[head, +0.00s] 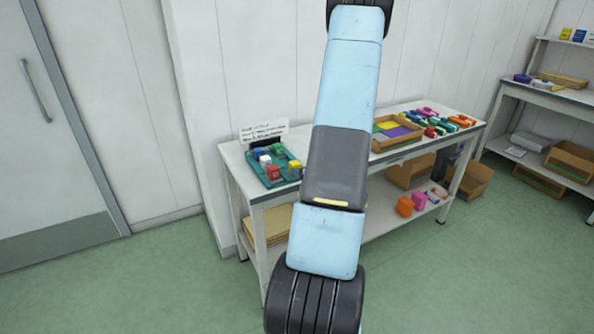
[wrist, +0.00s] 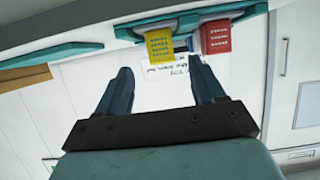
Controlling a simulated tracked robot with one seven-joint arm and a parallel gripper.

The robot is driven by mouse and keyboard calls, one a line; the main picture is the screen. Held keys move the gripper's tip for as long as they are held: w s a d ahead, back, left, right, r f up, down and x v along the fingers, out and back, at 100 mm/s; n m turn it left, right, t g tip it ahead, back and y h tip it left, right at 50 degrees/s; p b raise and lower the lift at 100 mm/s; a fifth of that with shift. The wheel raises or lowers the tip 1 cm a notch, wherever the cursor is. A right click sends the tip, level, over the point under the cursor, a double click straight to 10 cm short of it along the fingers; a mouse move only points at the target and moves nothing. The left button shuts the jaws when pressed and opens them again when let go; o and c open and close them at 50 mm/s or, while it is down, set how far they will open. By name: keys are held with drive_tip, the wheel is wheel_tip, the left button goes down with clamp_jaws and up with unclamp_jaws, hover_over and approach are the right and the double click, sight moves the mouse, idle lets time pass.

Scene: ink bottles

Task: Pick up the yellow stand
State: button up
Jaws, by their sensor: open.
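A small yellow stand (head: 295,164) sits at the right edge of the teal tray (head: 257,176) on the white table in the head view. In the wrist view, which looks upside down, the yellow stand (wrist: 158,46) shows at the top, beside a red stand (wrist: 216,37). My gripper (wrist: 163,72) is open and empty. In that picture its two fingers point up toward the yellow stand, apart from it, with the stand lying above the gap between them. The gripper is not visible in the head view, where my arm crosses the middle.
Red (head: 273,171), blue, green and white pieces share the teal tray. A sign (head: 264,132) stands behind it. A wooden box with coloured compartments (head: 378,145) and several coloured items sit farther right. A lower shelf holds boxes. Green floor in front is clear.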

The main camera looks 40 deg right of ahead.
sight(297, 166)
drive_tip(key=shift+x, duration=3.95)
drive_tip(key=shift+r, duration=0.2)
drive_tip(key=shift+c, duration=0.5)
drive_tip(key=c, duration=1)
